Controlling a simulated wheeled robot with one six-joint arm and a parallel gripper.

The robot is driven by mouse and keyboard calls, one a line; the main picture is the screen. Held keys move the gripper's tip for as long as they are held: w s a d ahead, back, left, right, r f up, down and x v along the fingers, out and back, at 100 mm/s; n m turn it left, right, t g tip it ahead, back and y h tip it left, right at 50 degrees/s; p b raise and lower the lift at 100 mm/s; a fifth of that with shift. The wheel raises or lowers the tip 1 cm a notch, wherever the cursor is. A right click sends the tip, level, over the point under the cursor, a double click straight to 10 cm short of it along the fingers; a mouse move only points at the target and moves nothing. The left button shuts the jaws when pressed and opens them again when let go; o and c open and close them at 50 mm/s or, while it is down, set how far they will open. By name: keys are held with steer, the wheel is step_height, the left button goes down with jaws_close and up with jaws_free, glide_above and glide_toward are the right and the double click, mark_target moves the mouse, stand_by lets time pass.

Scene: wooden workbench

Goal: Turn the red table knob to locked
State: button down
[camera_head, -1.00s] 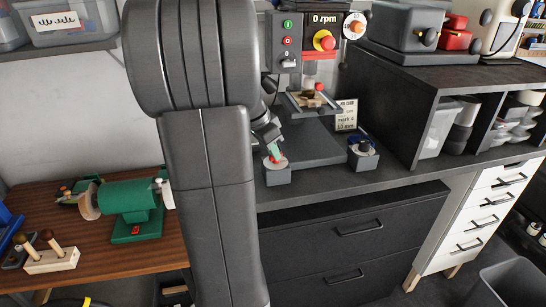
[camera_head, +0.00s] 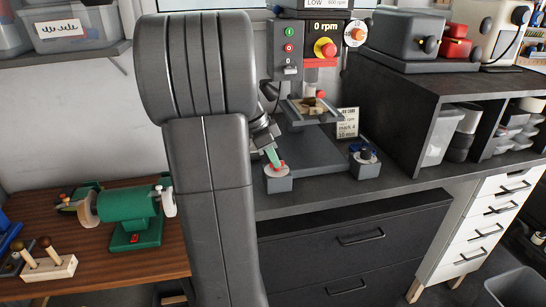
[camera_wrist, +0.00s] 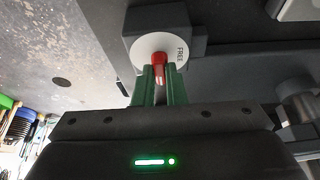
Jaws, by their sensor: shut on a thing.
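The red table knob (camera_wrist: 160,60) stands on a round white dial (camera_wrist: 142,47) on a grey block. The word FREE shows on the dial's right side in the wrist view. In the head view the block (camera_head: 278,185) is at the front of the grey machine table, with the red knob (camera_head: 281,166) on top. My gripper (camera_wrist: 161,75) has green fingers on either side of the knob and is shut on it. In the head view my gripper (camera_head: 273,158) comes down to the knob at a slant. Any word LOCKED is not visible.
A second block with a blue dial and dark knob (camera_head: 365,156) stands to the right. The drill press (camera_head: 312,45) with its 0 rpm display rises behind. A small vice (camera_head: 312,107) and a sign card (camera_head: 347,122) are close by. A green grinder (camera_head: 133,212) stands at left.

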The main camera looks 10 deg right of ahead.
steer(key=c, duration=1.5)
jaws_free()
steer(key=v, duration=1.3)
steer(key=shift+a+r, duration=0.15)
steer(key=shift+r, duration=0.2)
steer(key=x, duration=1.3)
steer(key=shift+d+f, duration=0.2)
steer(key=shift+f, duration=0.15)
